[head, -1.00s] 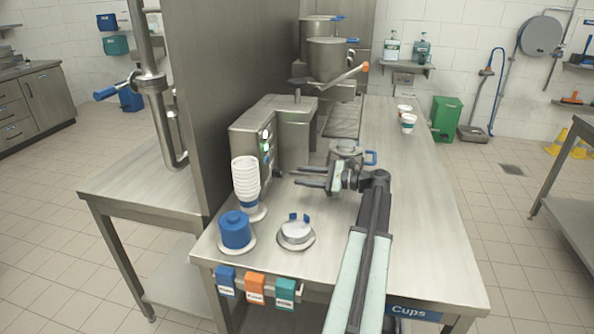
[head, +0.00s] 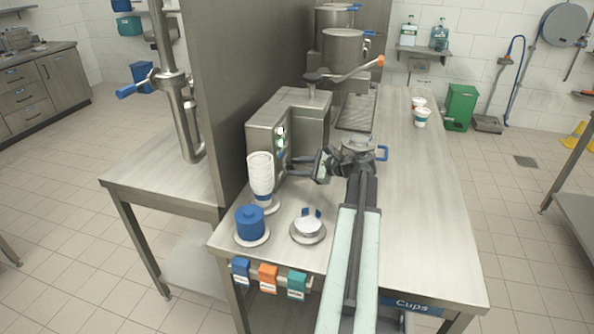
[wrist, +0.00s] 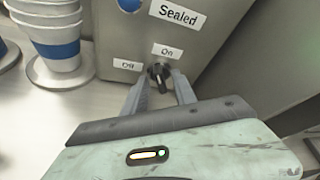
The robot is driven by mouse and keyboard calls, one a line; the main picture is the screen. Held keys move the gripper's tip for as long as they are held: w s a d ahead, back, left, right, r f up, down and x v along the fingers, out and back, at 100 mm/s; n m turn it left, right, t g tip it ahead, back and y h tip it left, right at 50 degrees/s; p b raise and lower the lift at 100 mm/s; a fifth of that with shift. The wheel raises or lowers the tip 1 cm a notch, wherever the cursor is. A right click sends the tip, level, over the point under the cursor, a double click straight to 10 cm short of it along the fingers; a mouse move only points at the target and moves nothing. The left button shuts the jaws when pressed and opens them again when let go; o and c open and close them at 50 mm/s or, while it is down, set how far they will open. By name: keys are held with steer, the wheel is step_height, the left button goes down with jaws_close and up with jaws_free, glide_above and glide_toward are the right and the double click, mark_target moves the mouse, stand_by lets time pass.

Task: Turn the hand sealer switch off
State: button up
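The hand sealer (head: 290,108) is a grey metal machine on the steel table, with lights and a control panel on its side; it also shows in the wrist view (wrist: 112,45). Its switch is a small black knob (wrist: 160,76) low on the panel. An "Off" label (wrist: 128,65) sits to its upper left and an "On" label (wrist: 167,51) above it. The knob appears to point upward, nearer "On". My gripper (wrist: 160,88) is open, with one finger on each side of the knob; contact cannot be told. In the head view my gripper (head: 305,168) reaches the panel from the right.
A stack of white cups (head: 261,176) stands close left of my gripper. A blue cylinder (head: 250,222) and a round metal piece (head: 308,226) are on the near table edge. Filled cups (head: 422,118) stand at the back right.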

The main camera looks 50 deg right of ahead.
jaws_close()
steer(key=shift+a+f, duration=0.1)
steer(key=shift+a+f+n+t+h+b, duration=0.1)
steer(key=shift+f+n+t+h+b, duration=0.15)
steer(key=shift+n+t+h+b, duration=0.7)
steer(key=shift+n+t+b, duration=0.25)
steer(key=shift+n+b, duration=1.25)
steer(key=shift+n, duration=0.25)
jaws_free()
